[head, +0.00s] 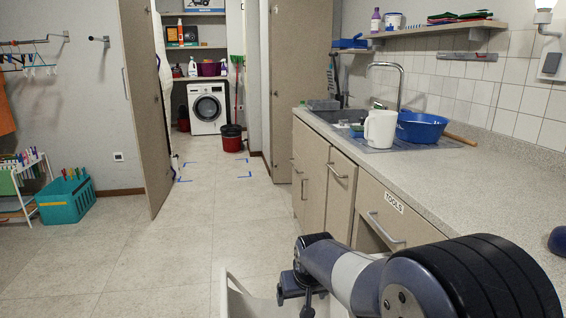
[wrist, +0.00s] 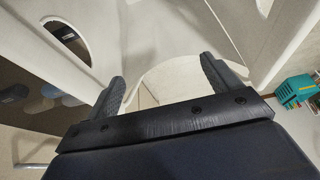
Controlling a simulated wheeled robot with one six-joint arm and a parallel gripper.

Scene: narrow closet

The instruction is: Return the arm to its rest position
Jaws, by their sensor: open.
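My arm reaches in from the lower right of the head view, in front of the counter, with its end pointing left and low. My gripper (head: 296,292) is a dark shape at the bottom of that view, partly hidden by the wrist. In the wrist view my gripper (wrist: 162,84) shows two dark fingers spread well apart. It is open, and I see nothing held between the fingers. White curved surfaces lie beyond the fingers; I cannot tell whether they touch.
The counter (head: 480,180) with drawers runs along the right, bearing a white jug (head: 380,129) and blue basin (head: 421,127). A teal crate (head: 66,201) stands at left. A washing machine (head: 208,107) and bucket (head: 231,138) stand beyond the open doorway. The middle floor is clear.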

